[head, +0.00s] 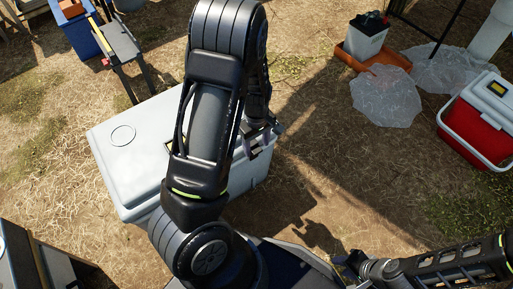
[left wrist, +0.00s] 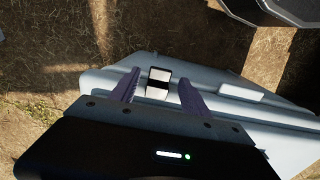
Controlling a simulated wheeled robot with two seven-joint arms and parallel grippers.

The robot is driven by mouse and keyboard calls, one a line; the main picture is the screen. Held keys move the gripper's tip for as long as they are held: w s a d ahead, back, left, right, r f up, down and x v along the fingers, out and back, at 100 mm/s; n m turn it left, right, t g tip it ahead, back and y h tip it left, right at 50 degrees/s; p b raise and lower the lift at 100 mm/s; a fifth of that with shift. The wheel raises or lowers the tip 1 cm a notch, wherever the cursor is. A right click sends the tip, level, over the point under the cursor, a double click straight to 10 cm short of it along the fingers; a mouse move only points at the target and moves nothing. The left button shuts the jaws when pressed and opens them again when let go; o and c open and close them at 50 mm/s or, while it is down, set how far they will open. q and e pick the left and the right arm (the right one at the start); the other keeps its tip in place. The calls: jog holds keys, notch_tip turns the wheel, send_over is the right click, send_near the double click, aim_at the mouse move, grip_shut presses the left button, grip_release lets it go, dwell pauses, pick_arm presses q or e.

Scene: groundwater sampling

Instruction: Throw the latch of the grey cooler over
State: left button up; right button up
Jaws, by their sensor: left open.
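The grey cooler (head: 122,170) stands on the ground left of centre in the head view, with its lid down. My left arm crosses in front of it and hides much of its lid and front. My left gripper (head: 262,141) is at the cooler's right side. In the left wrist view the left gripper (left wrist: 158,90) is open, its two purple-grey fingers apart. A small latch (left wrist: 158,84), pale with a dark band, shows between the fingers at the cooler's edge (left wrist: 215,108). I cannot tell whether the fingers touch it. My right gripper (head: 352,265) is low at the right, partly seen.
A red and white cooler (head: 478,125) stands at the far right. A battery (head: 368,38) in an orange tray (head: 347,57) and clear plastic sheets (head: 385,98) lie behind. A blue bin (head: 76,35) is at the back left. Straw ground right of the grey cooler is clear.

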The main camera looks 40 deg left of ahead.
pick_arm(q)
jog(key=shift+f, duration=0.55)
jog(key=shift+c, duration=0.2)
grip_shut()
dwell(0.9)
